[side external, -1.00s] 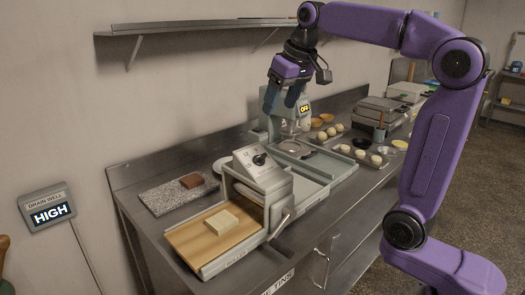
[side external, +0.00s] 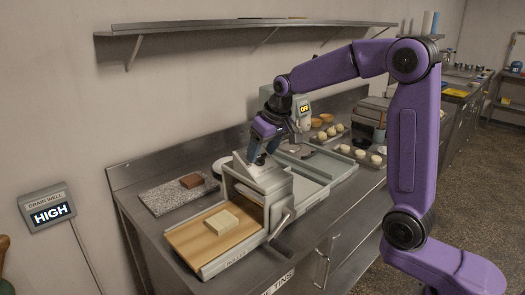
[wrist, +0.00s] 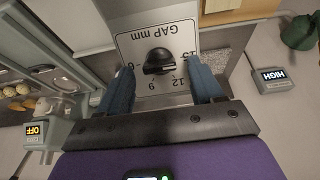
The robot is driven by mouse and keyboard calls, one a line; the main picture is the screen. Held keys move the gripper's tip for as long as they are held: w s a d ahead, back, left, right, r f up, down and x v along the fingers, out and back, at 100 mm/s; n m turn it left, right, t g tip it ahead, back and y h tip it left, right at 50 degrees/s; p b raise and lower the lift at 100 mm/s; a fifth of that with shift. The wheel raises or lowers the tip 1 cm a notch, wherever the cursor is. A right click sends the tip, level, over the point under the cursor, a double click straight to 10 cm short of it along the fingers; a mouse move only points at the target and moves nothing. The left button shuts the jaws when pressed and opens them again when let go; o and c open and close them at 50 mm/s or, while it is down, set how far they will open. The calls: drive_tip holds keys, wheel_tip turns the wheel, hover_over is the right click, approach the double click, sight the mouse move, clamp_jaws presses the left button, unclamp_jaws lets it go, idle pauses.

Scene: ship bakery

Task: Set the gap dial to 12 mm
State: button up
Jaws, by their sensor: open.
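The gap dial is a black knob (wrist: 158,60) on a pale plate marked "GAP mm" (wrist: 172,35), upside down in the wrist view. A 9, a 12 and a 15 stand around the knob, with a partly covered number at its left. I cannot tell which number the knob points to. The plate tops the sheeter's sloped housing (side external: 268,178) in the side view, where my gripper hides the knob. My gripper (side external: 262,160) is just above the housing. In the wrist view its blue fingers (wrist: 163,82) are open, one on each side of the knob, apart from it.
The sheeter's wooden board (side external: 195,240) holds a pale dough block (side external: 221,222). A crank handle (side external: 281,224) sticks out at the housing's front. A stone slab (side external: 165,200) with a brown block lies at left. A machine reading "OFF" (side external: 304,107) stands behind.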

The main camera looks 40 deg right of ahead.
drive_tip(key=shift+f, duration=0.2)
drive_tip(key=c, duration=1.1)
drive_tip(key=shift+o, duration=0.2)
drive_tip(key=shift+m, duration=0.3)
drive_tip(key=m, duration=0.5)
drive_tip(key=shift+d+y, duration=0.15)
drive_tip(key=shift+y, duration=0.25)
drive_tip(key=m, duration=0.5)
drive_tip(key=shift+d+m+t+y, duration=0.15)
drive_tip(key=shift+m+t+y, duration=0.15)
